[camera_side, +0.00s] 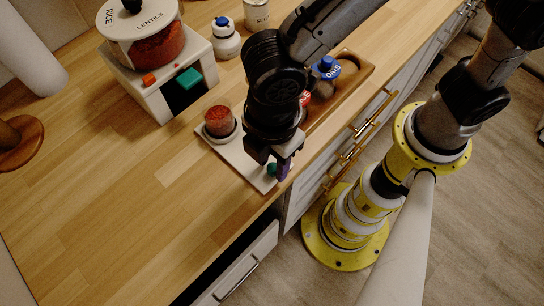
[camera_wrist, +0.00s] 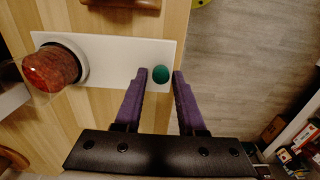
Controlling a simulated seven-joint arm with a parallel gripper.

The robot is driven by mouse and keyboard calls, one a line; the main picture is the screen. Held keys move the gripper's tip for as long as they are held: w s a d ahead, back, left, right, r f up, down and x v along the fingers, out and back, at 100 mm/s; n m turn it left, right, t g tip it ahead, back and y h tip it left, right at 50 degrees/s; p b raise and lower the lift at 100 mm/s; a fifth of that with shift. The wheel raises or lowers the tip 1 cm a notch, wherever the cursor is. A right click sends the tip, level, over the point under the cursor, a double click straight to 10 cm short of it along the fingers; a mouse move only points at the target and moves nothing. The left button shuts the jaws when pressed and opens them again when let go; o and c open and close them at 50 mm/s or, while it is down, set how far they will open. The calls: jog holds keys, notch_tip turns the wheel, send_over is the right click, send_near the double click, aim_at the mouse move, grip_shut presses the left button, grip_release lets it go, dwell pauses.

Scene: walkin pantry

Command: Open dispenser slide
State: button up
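The dispenser (camera_side: 158,85) is a white box with a round drum of red lentils on top, marked RICE and LENTILS. A teal block (camera_side: 188,78) and a small orange-red block (camera_side: 149,80) sit on its edge; I cannot tell which is the slide. A green round knob (camera_wrist: 160,74) is at one end of a white plate (camera_wrist: 110,52); the knob also shows in the side view (camera_side: 271,170). My gripper (camera_wrist: 160,72) is open, its purple fingers on either side of the knob with small gaps. It is away from the dispenser's teal block.
A cup of red lentils (camera_side: 219,121) stands on the plate's other end. A wooden tray (camera_side: 350,82) with blue- and red-topped containers lies behind my gripper. A white bottle (camera_side: 225,40) stands near the dispenser. An open drawer (camera_side: 240,265) is below.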

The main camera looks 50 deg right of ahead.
notch_tip(320, 180, up, 14)
dwell(0.6)
jog(key=shift+f, duration=0.1)
jog(key=w+d+r+m+t+y, duration=0.1)
jog(key=w+d+r+m, duration=0.25)
jog(key=d, duration=0.65)
jog(key=w+d+r+m+t, duration=0.1)
jog(key=w+d+r+m, duration=0.2)
jog(key=d, duration=0.6)
jog(key=s+d+f+m+t, duration=0.1)
jog(key=s+d+f+m, duration=0.2)
jog(key=s+d+m, duration=0.1)
jog(key=s+d+f+m+t+h, duration=0.1)
jog(key=s+d+f+m+t, duration=0.1)
jog(key=d+m, duration=0.5)
jog(key=shift+s+d+f+t, duration=0.3)
jog(key=shift+s+d+f, duration=0.35)
jog(key=shift+s, duration=0.4)
jog(key=shift+a+m, duration=0.1)
jog(key=shift+m, duration=0.15)
